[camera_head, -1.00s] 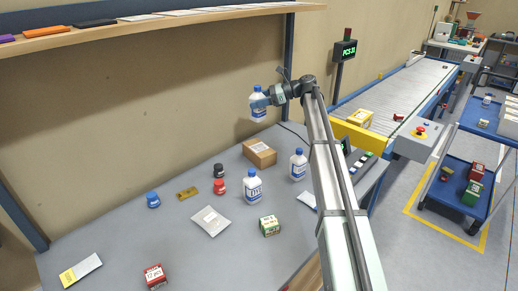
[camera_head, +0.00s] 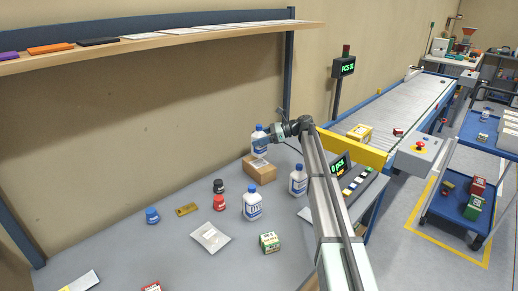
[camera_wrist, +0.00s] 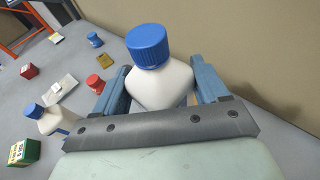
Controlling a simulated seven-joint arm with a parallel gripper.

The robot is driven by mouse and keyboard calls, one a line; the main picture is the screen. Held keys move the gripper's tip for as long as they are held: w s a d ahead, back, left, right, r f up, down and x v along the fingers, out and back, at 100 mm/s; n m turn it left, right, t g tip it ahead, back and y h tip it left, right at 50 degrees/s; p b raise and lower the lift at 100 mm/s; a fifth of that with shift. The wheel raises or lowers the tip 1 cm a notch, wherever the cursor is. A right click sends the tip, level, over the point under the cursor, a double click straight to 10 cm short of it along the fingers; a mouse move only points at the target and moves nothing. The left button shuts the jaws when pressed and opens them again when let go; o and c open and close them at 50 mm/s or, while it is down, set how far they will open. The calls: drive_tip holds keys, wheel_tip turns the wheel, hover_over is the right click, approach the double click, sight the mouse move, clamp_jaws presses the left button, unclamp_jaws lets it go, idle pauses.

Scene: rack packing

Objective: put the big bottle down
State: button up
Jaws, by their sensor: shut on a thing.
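A white bottle with a blue cap and blue label (camera_head: 258,144) is held by my gripper (camera_head: 267,142) in the head view. It appears upright, in front of or above a brown cardboard box (camera_head: 260,170); I cannot tell whether it touches the box. In the wrist view the held bottle (camera_wrist: 160,82) stands between the two blue fingers (camera_wrist: 162,88), which are shut on it. Two similar bottles stand on the table, one at the middle (camera_head: 252,203) and one further right (camera_head: 298,180).
The grey table (camera_head: 205,270) also holds a red jar (camera_head: 219,202), a black jar (camera_head: 218,186), a blue jar (camera_head: 152,215), a silver pouch (camera_head: 210,237) and a green box (camera_head: 269,242). A shelf (camera_head: 170,32) runs above. A conveyor (camera_head: 405,100) stands at the right.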

sight(259, 147)
drive_tip(key=shift+f, duration=2.15)
drive_tip(key=shift+f, duration=0.15)
drive_tip(key=o, duration=1.4)
drive_tip(key=shift+c, duration=0.2)
drive_tip(key=shift+d+r, duration=0.25)
drive_tip(key=shift+d, duration=0.1)
drive_tip(key=v, duration=1.1)
drive_tip(key=shift+d, duration=0.15)
